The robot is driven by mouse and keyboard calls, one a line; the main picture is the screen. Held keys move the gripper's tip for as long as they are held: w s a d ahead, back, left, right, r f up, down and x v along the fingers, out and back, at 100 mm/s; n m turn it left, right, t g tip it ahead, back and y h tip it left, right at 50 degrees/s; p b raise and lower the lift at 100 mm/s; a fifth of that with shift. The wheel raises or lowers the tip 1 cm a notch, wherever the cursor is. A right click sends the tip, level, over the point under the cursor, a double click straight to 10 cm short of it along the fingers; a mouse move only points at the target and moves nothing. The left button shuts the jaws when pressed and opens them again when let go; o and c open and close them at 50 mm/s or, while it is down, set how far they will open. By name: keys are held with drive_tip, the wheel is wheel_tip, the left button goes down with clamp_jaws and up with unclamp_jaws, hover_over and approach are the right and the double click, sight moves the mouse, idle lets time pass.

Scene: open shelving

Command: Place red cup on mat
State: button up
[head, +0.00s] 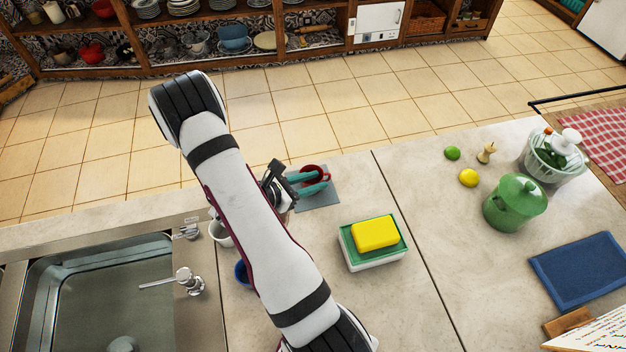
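The red cup (321,170) is at the far edge of the counter, at or over a small grey-blue mat (326,197). I cannot tell whether it touches the mat. My gripper (322,181) is at the cup, with its two teal fingers apart from each other. The upper finger crosses the cup's opening and the lower one lies on its near side. The fingers hide part of the cup, so I cannot tell whether they press on its wall.
A white box with a green tray and yellow sponge (375,234) stands right of the mat. A sink (100,290) is at left; a white cup (220,234) and blue cup (241,272) are partly behind my arm. A green pot (513,205) and blue cloth (580,270) are at right.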

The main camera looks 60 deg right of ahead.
drive_tip(key=shift+o, duration=0.4)
